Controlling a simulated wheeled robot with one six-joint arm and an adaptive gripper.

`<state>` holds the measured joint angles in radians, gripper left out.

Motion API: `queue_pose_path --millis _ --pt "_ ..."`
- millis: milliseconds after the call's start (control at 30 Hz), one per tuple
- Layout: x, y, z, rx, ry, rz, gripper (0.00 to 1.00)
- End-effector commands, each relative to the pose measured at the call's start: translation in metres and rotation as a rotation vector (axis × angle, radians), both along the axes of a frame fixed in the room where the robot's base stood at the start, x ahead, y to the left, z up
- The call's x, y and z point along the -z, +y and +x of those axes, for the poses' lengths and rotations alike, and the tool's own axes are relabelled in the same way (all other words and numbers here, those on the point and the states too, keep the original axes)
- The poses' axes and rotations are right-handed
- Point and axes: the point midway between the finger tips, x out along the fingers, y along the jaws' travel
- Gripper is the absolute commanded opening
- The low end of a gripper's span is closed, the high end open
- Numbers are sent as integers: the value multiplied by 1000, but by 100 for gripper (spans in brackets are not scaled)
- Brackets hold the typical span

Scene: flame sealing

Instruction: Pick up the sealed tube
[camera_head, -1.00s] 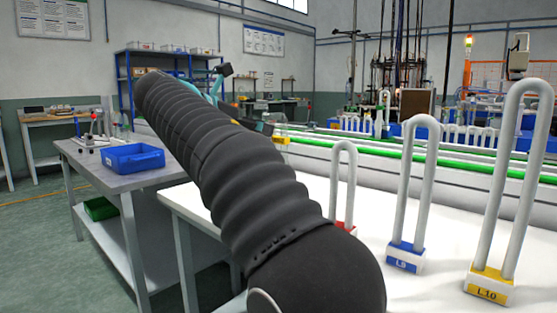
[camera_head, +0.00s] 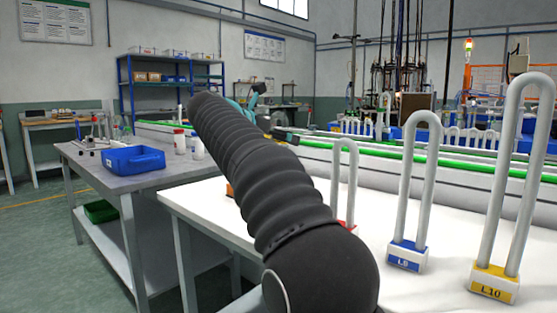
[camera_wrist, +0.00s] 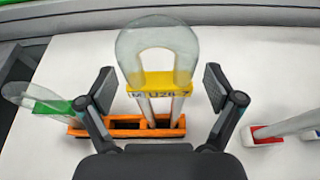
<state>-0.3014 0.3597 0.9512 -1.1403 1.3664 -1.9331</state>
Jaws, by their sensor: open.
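A clear U-shaped glass tube (camera_wrist: 158,45) with a yellow label band marked U28-7 (camera_wrist: 160,83) stands in an orange holder (camera_wrist: 122,128) in the wrist view. My gripper (camera_wrist: 158,88) is open, with one finger on each side of the yellow band and a gap to it on both sides. A second clear tube (camera_wrist: 30,98) with a green band leans to the left at the holder's left end. In the head view my arm hides most of the holder and these tubes. A bit of orange (camera_head: 230,189) shows left of the arm.
White U-tubes stand on the white table in red, blue L9 (camera_head: 407,256) and yellow L10 (camera_head: 494,283) bases. A grey bench with a blue bin (camera_head: 133,159) stands left.

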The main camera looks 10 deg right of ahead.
Motion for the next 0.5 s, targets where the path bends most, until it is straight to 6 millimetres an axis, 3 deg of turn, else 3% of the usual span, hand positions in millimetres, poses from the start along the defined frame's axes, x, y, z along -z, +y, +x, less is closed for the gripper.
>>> queue_pose_path --millis 167,400,433,500 --pt "0 0 0 -1 0 0 89" --pt "0 1 0 -1 0 0 29" --pt "0 1 0 -1 0 0 24" --pt "0 0 0 -1 0 0 24"
